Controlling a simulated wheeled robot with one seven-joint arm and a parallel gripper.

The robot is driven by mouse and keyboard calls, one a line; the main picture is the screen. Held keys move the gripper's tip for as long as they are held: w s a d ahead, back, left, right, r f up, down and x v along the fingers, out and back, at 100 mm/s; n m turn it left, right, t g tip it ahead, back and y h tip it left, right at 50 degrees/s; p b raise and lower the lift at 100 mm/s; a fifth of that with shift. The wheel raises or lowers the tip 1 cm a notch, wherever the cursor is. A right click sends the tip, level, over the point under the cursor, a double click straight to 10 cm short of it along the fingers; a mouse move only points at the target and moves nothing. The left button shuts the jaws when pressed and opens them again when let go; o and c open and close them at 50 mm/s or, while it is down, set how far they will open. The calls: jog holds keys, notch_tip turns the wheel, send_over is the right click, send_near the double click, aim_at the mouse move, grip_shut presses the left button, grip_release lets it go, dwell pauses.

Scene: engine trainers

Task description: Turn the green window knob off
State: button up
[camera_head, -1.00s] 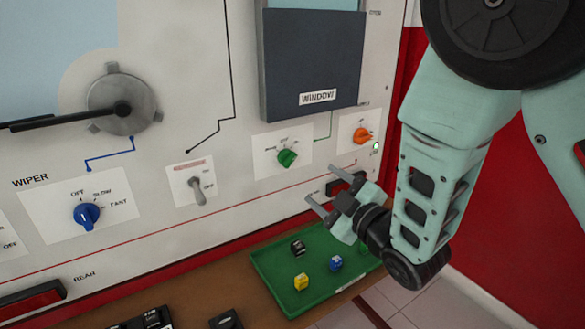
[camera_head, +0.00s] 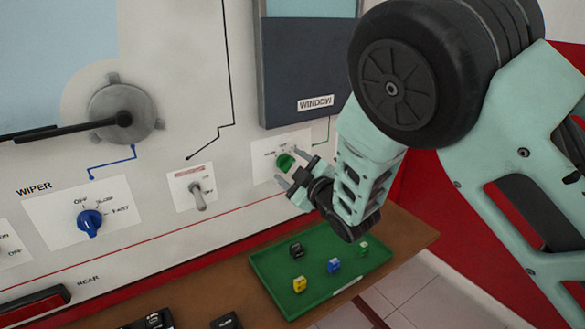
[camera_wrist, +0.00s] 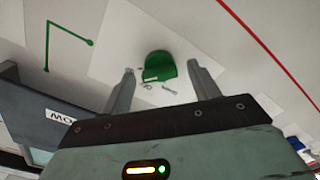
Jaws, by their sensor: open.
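The green window knob (camera_head: 285,161) sits on a white label plate (camera_head: 262,164) on the panel, below the dark window box (camera_head: 310,75) marked WINDOW. My gripper (camera_head: 290,168) is open in front of the knob, and its arm covers the panel to the right. In the wrist view, the green knob (camera_wrist: 159,66) lies between and just beyond the two open fingertips (camera_wrist: 161,70), apart from both. The plate's lettering is upside down there and too small to read surely.
To the left are a toggle switch (camera_head: 198,196) and a blue wiper knob (camera_head: 89,223). Below the panel, a green tray (camera_head: 273,287) holds several small coloured blocks on a brown shelf (camera_head: 415,233). The orange knob is hidden behind my arm.

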jog(key=c, duration=1)
jog(key=shift+n, duration=0.3)
jog(key=n+b, duration=0.3)
jog(key=shift+a+f, duration=0.1)
jog(key=shift+f, duration=0.05)
jog(key=n+b, duration=0.2)
jog(key=n, duration=0.3)
jog(key=shift+b, duration=0.3)
jog(key=o, duration=1)
jog(key=shift+s, duration=0.15)
